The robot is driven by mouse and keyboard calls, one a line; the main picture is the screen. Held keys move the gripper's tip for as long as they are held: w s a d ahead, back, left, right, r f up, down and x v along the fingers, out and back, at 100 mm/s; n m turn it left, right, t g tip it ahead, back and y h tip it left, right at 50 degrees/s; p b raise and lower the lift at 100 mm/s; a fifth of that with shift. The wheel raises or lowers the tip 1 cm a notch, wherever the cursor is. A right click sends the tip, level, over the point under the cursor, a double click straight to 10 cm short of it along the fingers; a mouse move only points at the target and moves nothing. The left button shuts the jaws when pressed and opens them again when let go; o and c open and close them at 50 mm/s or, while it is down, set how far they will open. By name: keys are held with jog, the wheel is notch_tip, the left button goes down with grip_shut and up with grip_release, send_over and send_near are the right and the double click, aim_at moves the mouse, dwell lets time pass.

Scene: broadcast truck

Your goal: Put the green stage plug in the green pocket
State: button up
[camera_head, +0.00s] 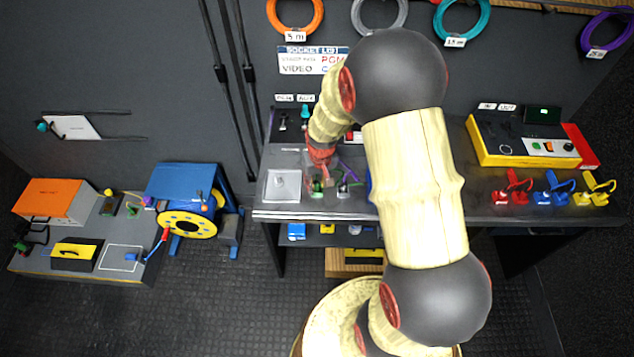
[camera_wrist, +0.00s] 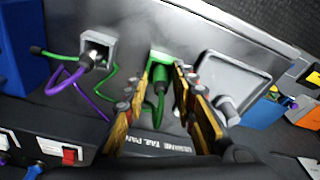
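A green plug (camera_wrist: 158,84) with a green cable shows in the wrist view, against a bright green block-like holder (camera_wrist: 161,60) on the grey panel. I cannot tell whether that holder is the green pocket, or how deep the plug sits in it. In the head view the green piece (camera_head: 317,185) is small, at the bench's front edge. My gripper (camera_wrist: 162,74) is open, with one finger on each side of the plug and visible gaps between. In the head view my gripper (camera_head: 321,162) is above the bench, partly hiding these parts.
A grey holder (camera_wrist: 84,42) with a dark plug and purple cable stands left of the green one. A pale square plate (camera_head: 282,186) lies beside it on the bench. Red, blue and yellow connectors (camera_head: 510,194) stand at the right. A cable reel (camera_head: 187,223) is on the left.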

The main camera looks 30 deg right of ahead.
jog(key=shift+o, duration=0.6)
jog(key=s+a+r+n+t+p, duration=0.1)
jog(key=s+a+r+p, duration=0.2)
jog(key=r, duration=1)
jog(key=s+a+r+t+p, duration=0.1)
jog(key=s+a+r, duration=0.25)
jog(key=r, duration=0.95)
jog(key=s+a+r+t, duration=0.1)
jog(key=s+a+r, duration=0.3)
jog(key=s+r, duration=0.1)
jog(key=s+a+r+n, duration=0.1)
jog(key=s+a+r, duration=0.2)
jog(key=s+r, duration=0.2)
jog(key=s, duration=0.3)
jog(key=shift+s+a+t, duration=0.15)
jog(key=shift+a+t, duration=0.2)
jog(key=shift+t, duration=0.05)
